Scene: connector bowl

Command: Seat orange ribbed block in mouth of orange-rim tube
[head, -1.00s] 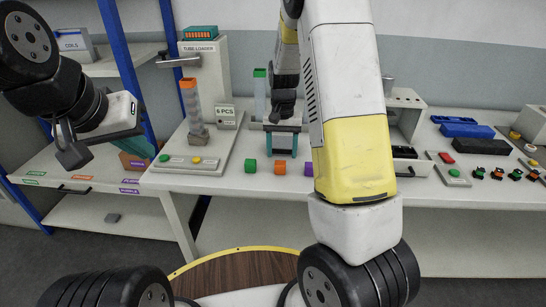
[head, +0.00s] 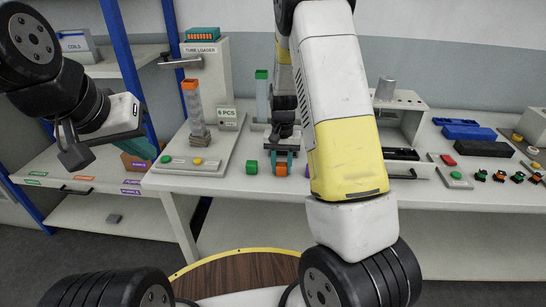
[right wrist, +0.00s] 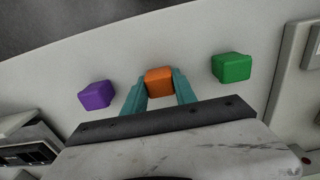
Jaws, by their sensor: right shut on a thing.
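The orange ribbed block (head: 282,168) stands on the light table near its front edge. My right gripper (head: 282,163) points down at it, with its teal fingers shut on the block's two sides. The right wrist view shows the orange block (right wrist: 160,80) between the teal fingers (right wrist: 160,88); ribs are too small to make out. The orange-rim tube (head: 196,112) stands upright on a grey base to the left, its square orange mouth facing up. My left gripper (head: 75,152) hangs far left, away from these things; its jaw opening is unclear.
A green block (head: 251,167) and a purple block (right wrist: 95,95) flank the orange one with gaps. A green-rim tube (head: 262,95) stands behind. A "6 PCS" sign (head: 227,113) is beside the orange-rim tube. Green and yellow buttons (head: 198,161) sit in front of it.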

